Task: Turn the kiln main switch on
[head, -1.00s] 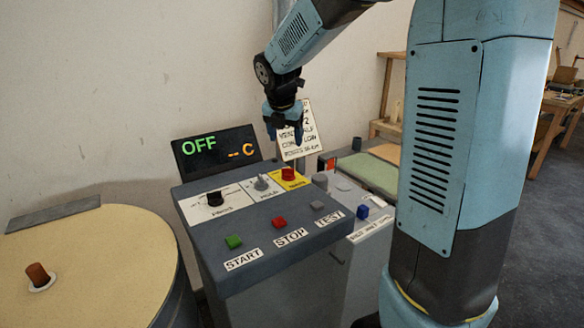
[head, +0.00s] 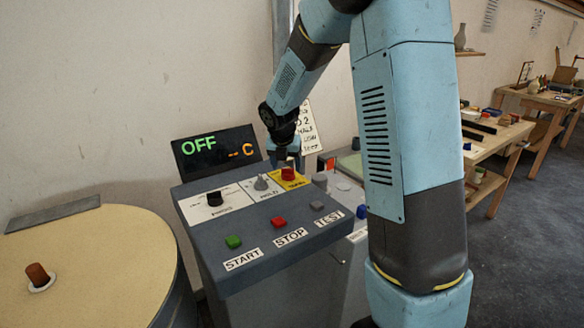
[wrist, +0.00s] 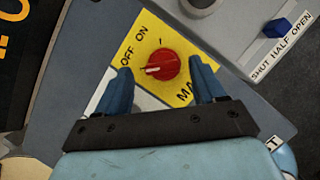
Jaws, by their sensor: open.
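The kiln main switch is a red round knob (head: 288,174) on a yellow plate (head: 299,182) at the back right of the grey control panel (head: 262,215). In the wrist view the red knob (wrist: 162,66) sits on the yellow plate, which is marked OFF and ON, with a pale mark on the knob pointing toward the OFF side. My gripper (head: 284,161) is just above and behind the knob. In the wrist view the blue fingers of my gripper (wrist: 161,85) are open, one on each side of the knob, apart from it. The display (head: 217,149) reads OFF.
The panel also carries a black knob (head: 215,198), a grey knob (head: 261,183), and green (head: 233,241), red (head: 279,222) and grey (head: 317,205) buttons. A round cream-topped drum (head: 95,265) stands at the left. A sign card (head: 308,130) stands behind the panel.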

